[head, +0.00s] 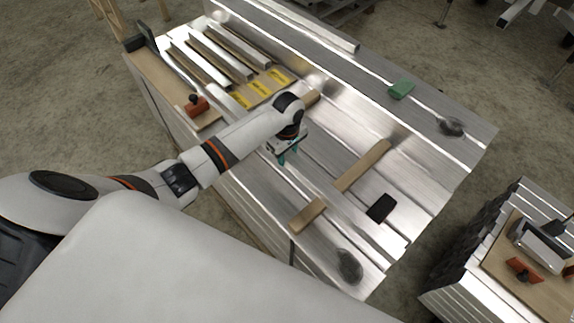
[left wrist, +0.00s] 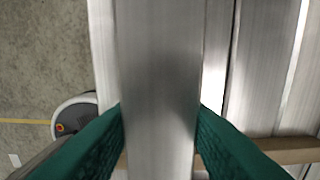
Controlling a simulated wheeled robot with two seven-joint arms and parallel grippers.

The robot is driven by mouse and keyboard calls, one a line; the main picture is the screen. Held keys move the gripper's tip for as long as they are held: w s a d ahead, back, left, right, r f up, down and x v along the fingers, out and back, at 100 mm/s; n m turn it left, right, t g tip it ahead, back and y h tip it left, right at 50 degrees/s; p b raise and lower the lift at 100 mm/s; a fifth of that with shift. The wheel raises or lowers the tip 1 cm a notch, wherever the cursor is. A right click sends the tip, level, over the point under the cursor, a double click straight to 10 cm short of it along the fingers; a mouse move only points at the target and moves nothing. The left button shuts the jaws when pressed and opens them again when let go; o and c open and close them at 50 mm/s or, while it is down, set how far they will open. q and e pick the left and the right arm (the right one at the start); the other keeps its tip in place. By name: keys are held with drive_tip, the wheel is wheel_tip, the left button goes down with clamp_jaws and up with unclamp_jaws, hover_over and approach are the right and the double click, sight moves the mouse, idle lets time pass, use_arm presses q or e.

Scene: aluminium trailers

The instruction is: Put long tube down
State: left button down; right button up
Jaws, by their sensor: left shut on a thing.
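My left gripper (head: 287,158) is over the aluminium-topped trailer stack (head: 440,185), pointing down. In the left wrist view its green fingers (left wrist: 160,125) are shut on a long grey metal tube (left wrist: 158,70), one on each side. The tube runs from the top to the bottom of that view and passes over a wooden strip (left wrist: 285,150). I cannot tell whether it touches the wood. In the head view the tube is hard to separate from the shiny surface. My right gripper is in neither view.
Wooden strips (head: 363,165) and (head: 307,214) lie across the surface. A black block (head: 380,208), a green block (head: 401,89) and dark round objects (head: 349,265) and (head: 451,127) lie nearby. Several profiles (head: 215,57) and an orange tool (head: 196,105) sit at the left.

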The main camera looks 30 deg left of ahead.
sight(287, 154)
use_arm(q)
drive_tip(key=shift+w+f, duration=0.1)
drive_tip(key=shift+f, duration=2.55)
drive_tip(key=shift+f, duration=0.1)
drive_tip(key=shift+f+b, duration=0.3)
drive_tip(key=shift+f, duration=0.05)
drive_tip(key=shift+f, duration=0.15)
drive_tip(key=c, duration=0.9)
unclamp_jaws()
wheel_tip(287, 154, up, 13)
drive_tip(key=shift+r+p, duration=0.1)
drive_tip(key=shift+p, duration=0.45)
